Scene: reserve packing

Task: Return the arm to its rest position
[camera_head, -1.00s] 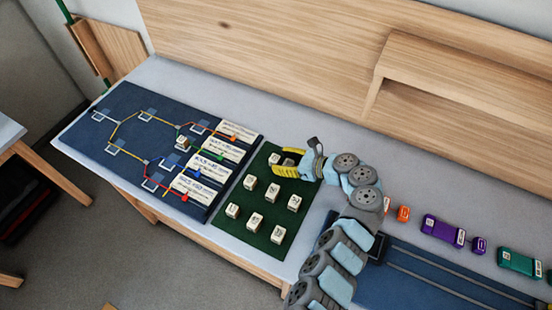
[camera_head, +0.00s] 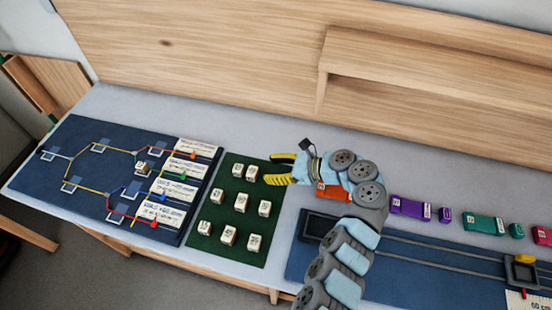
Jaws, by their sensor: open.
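My gripper (camera_head: 279,170) has yellow fingers that stand apart, with nothing between them. It is over the upper right edge of a green mat (camera_head: 223,180) and points left. My arm, grey and light blue, comes up from the bottom of the view and bends left at the wrist. Several white lettered cubes stand on the mat; the nearest to the fingers is a cube (camera_head: 252,173) just left of them. The arm hides part of an orange block (camera_head: 331,191) and part of the rail board behind it.
A dark blue board (camera_head: 90,150) with coloured lines, label cards and one cube (camera_head: 142,167) lies at left. Purple (camera_head: 408,206) and teal (camera_head: 484,224) blocks stand right of my arm, behind a blue rail board (camera_head: 420,275). A wooden shelf (camera_head: 430,80) rises at the back.

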